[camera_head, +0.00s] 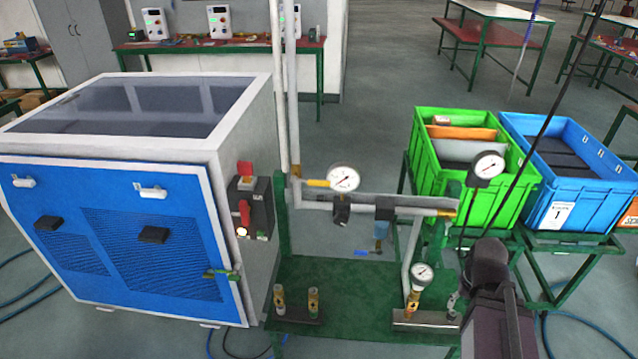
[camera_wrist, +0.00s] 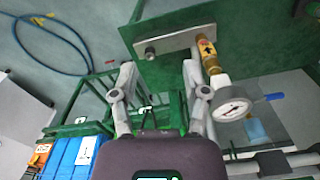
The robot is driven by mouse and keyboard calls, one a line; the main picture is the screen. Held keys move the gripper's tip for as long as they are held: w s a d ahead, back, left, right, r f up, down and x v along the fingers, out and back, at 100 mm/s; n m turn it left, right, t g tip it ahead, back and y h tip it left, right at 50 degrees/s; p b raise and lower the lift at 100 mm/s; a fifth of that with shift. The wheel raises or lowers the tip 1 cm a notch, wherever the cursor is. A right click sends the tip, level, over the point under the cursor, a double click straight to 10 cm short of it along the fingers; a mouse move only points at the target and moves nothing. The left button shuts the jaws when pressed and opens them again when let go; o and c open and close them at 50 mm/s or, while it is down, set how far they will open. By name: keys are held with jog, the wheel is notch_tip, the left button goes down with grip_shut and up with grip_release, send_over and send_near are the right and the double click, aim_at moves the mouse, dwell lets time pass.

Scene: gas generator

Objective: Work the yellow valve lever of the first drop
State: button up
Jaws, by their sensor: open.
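A yellow lever (camera_head: 318,183) sits on the upper pipe, just left of a round white gauge (camera_head: 344,178). I cannot tell from the frames which drop it belongs to. My gripper (camera_wrist: 159,78) is open, with its two grey fingers spread and nothing between them. In the wrist view, a brass fitting (camera_wrist: 207,50) with a black arrow and a gauge (camera_wrist: 234,108) lie to the right of the fingers. A blue lever (camera_wrist: 273,97) is beyond that gauge. The yellow lever is not clearly seen in the wrist view.
A blue and white generator cabinet (camera_head: 130,225) stands left of the pipework. A green base plate (camera_head: 345,280) carries two brass fittings and a lower gauge (camera_head: 422,273). Green (camera_head: 425,165) and blue (camera_head: 590,213) crates stand at the right. Hoses lie on the floor.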

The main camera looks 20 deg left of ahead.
jog(key=shift+w+a, duration=0.1)
jog(key=shift+w, duration=0.05)
jog(key=w+a+n+h, duration=0.1)
jog(key=w+a, duration=0.1)
jog(key=a, duration=0.1)
jog(key=w+a+r+n+t+h, duration=0.1)
jog(key=w+a+h, duration=0.1)
jog(key=a, duration=0.1)
jog(key=w+a+r+n+h, duration=0.1)
jog(key=w+a+n+h, duration=0.1)
jog(key=w+a, duration=0.1)
jog(key=shift+a+t, duration=0.25)
jog(key=shift+t, duration=0.05)
jog(key=w+a+r+n+t+h, duration=0.1)
jog(key=w+a+r+n+t, duration=0.1)
jog(key=a, duration=0.3)
jog(key=w+a+r+n+t+h, duration=0.1)
jog(key=a+r+h, duration=0.1)
jog(key=a, duration=0.4)
jog(key=n+t, duration=0.6)
jog(key=t, duration=0.3)
send_near(317, 184)
jog(key=s+a, duration=0.2)
jog(key=shift+d+f+h, duration=0.15)
jog(key=shift+d+h, duration=0.05)
jog(key=shift+h, duration=0.1)
jog(key=b+x, duration=0.1)
jog(key=x, duration=1.2)
jog(key=shift+w+d, duration=0.2)
jog(key=shift+w, duration=0.15)
